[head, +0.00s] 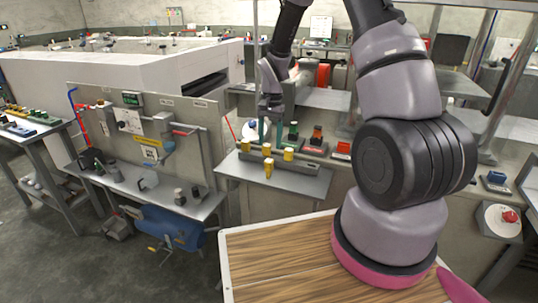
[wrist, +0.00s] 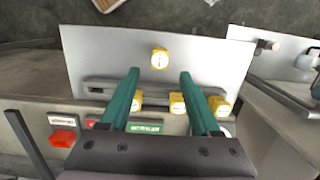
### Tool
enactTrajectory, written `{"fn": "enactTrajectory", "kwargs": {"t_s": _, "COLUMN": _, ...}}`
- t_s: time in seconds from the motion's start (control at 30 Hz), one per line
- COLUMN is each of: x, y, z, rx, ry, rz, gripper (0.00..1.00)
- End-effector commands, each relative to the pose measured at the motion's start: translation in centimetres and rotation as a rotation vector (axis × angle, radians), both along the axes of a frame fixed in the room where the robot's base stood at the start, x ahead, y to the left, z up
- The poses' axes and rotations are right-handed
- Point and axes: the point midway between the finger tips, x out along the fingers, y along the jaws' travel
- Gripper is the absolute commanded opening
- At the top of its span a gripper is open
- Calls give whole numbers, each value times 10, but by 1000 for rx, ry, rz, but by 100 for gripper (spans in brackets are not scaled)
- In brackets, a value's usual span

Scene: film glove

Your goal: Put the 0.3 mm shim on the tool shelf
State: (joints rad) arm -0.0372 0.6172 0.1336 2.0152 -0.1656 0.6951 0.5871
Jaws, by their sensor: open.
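Several yellow shim-like pieces show on a grey metal shelf (head: 310,185). One yellow piece (head: 269,170) stands alone on the bare plate near its front edge; it also shows in the wrist view (wrist: 159,58). Others stand in a row on a grey rack (wrist: 112,91), such as a left one (head: 245,146) and a right one (head: 288,153). Their markings are too small to read, so I cannot tell which is 0.3 mm. My gripper (head: 271,138) is open and empty above the rack. In the wrist view its teal fingers (wrist: 160,73) point toward the lone piece, apart from it.
Green and red labelled items, including a red one (wrist: 63,138), sit behind the rack. A panel bench (head: 180,200) with pipes and gauges stands at left. A wooden top (head: 270,255) lies in front. The shelf plate around the lone piece is clear.

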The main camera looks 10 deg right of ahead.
Motion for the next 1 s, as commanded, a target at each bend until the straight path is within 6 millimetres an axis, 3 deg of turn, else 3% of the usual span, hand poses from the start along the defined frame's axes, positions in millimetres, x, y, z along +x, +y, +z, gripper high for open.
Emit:
{"fn": "enactTrajectory", "kwargs": {"t_s": 0.13, "x": 3, "y": -2, "z": 22, "rx": 0, "ry": -2, "rz": -1, "gripper": 63}}
{"fn": "enactTrajectory", "kwargs": {"t_s": 0.37, "x": 3, "y": -2, "z": 33, "rx": 0, "ry": 0, "rz": 1, "gripper": 63}}
{"fn": "enactTrajectory", "kwargs": {"t_s": 0.47, "x": 2, "y": -4, "z": 47, "rx": 1, "ry": -20, "rz": 5, "gripper": 63}}
{"fn": "enactTrajectory", "kwargs": {"t_s": 0.57, "x": -3, "y": -9, "z": 80, "rx": 4, "ry": -67, "rz": 17, "gripper": 63}}
{"fn": "enactTrajectory", "kwargs": {"t_s": 0.67, "x": -15, "y": -17, "z": 129, "rx": 8, "ry": -141, "rz": 38, "gripper": 63}}
{"fn": "enactTrajectory", "kwargs": {"t_s": 0.8, "x": -45, "y": -27, "z": 195, "rx": 16, "ry": -250, "rz": 72, "gripper": 63}}
{"fn": "enactTrajectory", "kwargs": {"t_s": 1.0, "x": -100, "y": -39, "z": 269, "rx": 26, "ry": -411, "rz": 120, "gripper": 63}}
